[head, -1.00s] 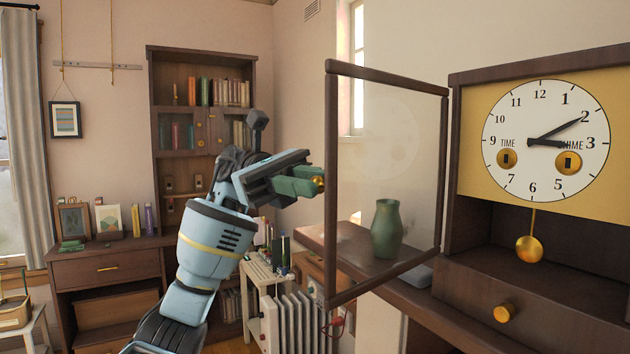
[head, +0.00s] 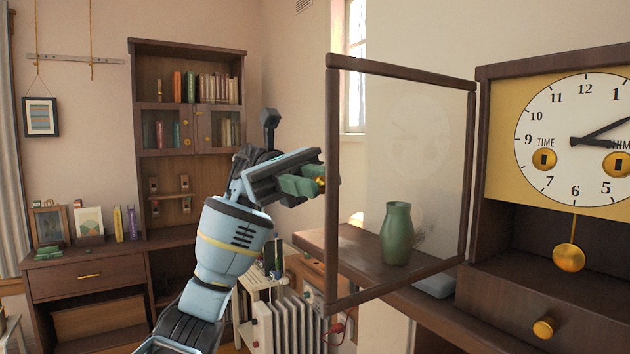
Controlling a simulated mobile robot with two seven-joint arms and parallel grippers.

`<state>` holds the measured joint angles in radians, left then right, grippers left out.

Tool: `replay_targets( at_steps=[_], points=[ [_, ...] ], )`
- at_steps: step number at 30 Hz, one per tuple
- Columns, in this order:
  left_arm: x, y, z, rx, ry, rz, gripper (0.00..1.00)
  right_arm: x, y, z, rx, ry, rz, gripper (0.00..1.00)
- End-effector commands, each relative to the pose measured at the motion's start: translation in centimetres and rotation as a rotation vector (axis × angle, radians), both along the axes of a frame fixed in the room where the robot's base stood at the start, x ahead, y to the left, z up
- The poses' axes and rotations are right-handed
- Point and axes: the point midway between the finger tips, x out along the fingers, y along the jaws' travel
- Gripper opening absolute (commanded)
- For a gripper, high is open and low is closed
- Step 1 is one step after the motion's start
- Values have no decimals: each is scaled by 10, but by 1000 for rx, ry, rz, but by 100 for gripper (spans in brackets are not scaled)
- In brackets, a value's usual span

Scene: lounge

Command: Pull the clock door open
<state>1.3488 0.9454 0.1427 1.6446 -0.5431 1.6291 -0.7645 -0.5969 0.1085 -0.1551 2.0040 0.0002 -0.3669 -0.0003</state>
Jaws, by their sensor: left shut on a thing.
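The clock (head: 510,235) stands at the right, with a white dial (head: 579,140), a brass pendulum (head: 569,257) and a drawer with a brass knob below. Its door (head: 332,190), a dark wooden frame around clear glass, stands wide open, swung out to the left of the case. My left gripper (head: 318,182) is at the left edge of the door, its green fingers shut on the small brass door knob (head: 321,182). The fingers hide most of the knob. My right gripper is not in view.
A green vase (head: 397,235) stands on the wooden shelf beside the clock, seen through the door glass. A white radiator (head: 290,325) is below. A bookcase (head: 188,130) and a desk stand at the back left.

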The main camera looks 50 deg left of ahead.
Motion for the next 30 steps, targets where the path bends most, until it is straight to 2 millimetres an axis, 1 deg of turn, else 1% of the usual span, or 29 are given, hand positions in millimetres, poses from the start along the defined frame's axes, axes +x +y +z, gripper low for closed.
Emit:
replay_targets(
  at_steps=[16,17,21,22,30],
  points=[
    [0,-1,-2,6,2,-5,0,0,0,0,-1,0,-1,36],
    [0,-1,-2,7,2,-6,20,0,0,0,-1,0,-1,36],
    [0,0,-2,5,3,-6,38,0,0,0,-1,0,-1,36],
    [0,0,-1,4,2,-5,41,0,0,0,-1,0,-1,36],
    [0,0,-1,2,1,-3,41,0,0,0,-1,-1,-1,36]
  ],
)
